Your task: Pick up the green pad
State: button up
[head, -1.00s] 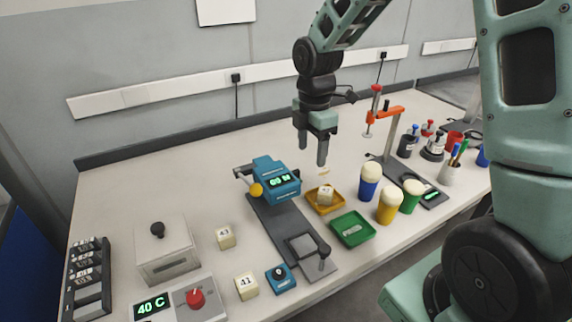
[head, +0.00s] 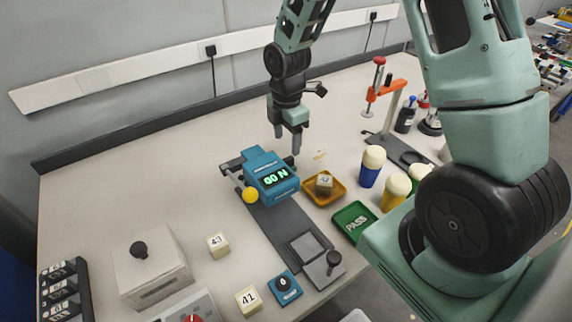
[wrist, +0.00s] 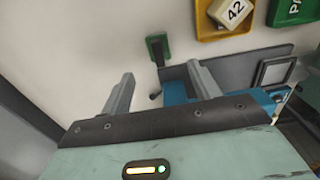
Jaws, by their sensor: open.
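A small green pad with a dark bar-like part (wrist: 167,47) lies on the bench in the wrist view, a little beyond my fingertips and near the line between them. I cannot make it out in the head view, where the blue tester and my gripper may hide it. My gripper (head: 287,146) is open and empty, pointing down just behind the blue tester. In the wrist view its two fingers (wrist: 160,72) stand apart, with no contact on the pad visible.
The blue tester (head: 270,178) stands close below my gripper. A yellow tray (head: 309,191) with a block marked 42 and a green PASS tray (head: 339,219) lie right of it. Capped bottles (head: 371,168) stand further right. The bench behind and left is mostly clear.

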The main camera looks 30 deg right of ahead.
aim_at(286, 159)
jog(key=shift+w+f+p, duration=0.15)
jog(key=shift+f+p, duration=0.6)
jog(key=shift+f, duration=3.45)
jog(key=c, duration=1.1)
